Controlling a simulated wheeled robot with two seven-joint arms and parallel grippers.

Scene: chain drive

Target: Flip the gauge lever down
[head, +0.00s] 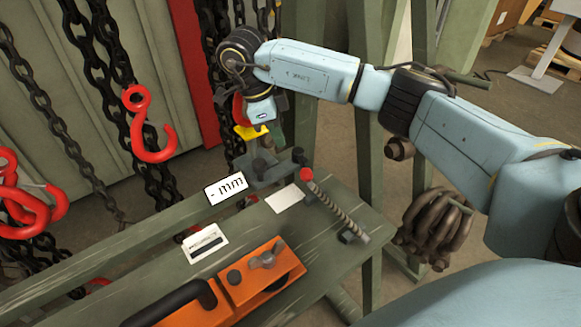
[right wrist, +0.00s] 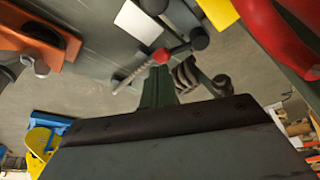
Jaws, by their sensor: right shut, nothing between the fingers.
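The gauge is a grey fixture (head: 268,172) on the far edge of the green workbench, beside a white "mm" plate (head: 226,188). A red knob (head: 306,174) sits at the near end of its bar, next to a ribbed rod (head: 335,211); the knob also shows in the right wrist view (right wrist: 161,56). I cannot tell for certain which part is the lever or how it stands. My right gripper (head: 262,122) is shut and empty, pointing down above and behind the fixture, apart from the red knob. Its fingertips are partly hidden. My left gripper is out of view.
An orange tool (head: 262,279) lies on the workbench (head: 325,262), near a white label card (head: 205,243). Chains and red hooks (head: 150,145) hang at the left, and a yellow part (head: 247,132) is close to the gripper. A dark chain bundle (head: 435,228) hangs at the right.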

